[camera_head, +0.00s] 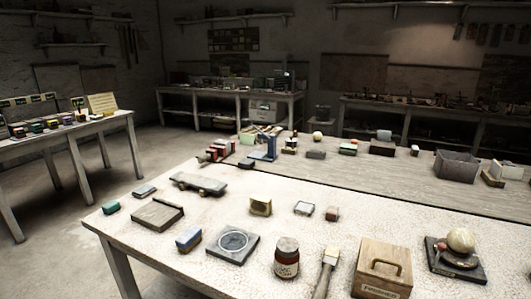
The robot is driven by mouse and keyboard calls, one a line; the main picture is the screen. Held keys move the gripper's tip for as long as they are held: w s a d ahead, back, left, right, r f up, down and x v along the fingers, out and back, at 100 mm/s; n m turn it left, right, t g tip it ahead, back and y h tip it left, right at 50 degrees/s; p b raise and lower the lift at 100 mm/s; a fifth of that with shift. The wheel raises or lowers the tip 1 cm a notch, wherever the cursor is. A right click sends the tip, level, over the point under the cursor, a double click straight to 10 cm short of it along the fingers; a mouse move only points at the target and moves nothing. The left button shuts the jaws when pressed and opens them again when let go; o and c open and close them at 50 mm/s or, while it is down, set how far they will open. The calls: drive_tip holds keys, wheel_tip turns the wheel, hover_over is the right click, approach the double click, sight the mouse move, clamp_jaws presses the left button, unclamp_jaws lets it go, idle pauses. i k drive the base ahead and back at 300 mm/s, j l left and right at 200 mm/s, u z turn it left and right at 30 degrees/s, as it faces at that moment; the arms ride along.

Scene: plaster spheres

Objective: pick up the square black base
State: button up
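A square black base (440,270) lies at the front right of the near table, with a cream sphere (461,240) on it and a small reddish-brown thing beside the sphere. A second square dark plate (221,256), grey with a pale ring on top, lies flat near the table's front middle. I cannot tell from the picture alone which of the two the name fits. My gripper is not in view.
A blue block (189,240) sits left of the ringed plate. A grey bin (456,166) stands farther back.

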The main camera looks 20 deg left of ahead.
sight(244, 164)
drive_tip(key=i+j, duration=0.2)
drive_tip(key=j, duration=0.2)
drive_tip(key=i+j, duration=0.2)
drive_tip(key=j, duration=0.15)
drive_tip(key=i+j, duration=0.2)
drive_tip(key=j, duration=0.2)
drive_tip(key=i+j, duration=0.15)
drive_tip(key=j, duration=0.25)
drive_tip(key=i+j, duration=0.45)
drive_tip(key=j, duration=0.15)
drive_tip(key=i+j, duration=0.75)
drive_tip(key=i, duration=0.15)
drive_tip(key=u, duration=0.05)
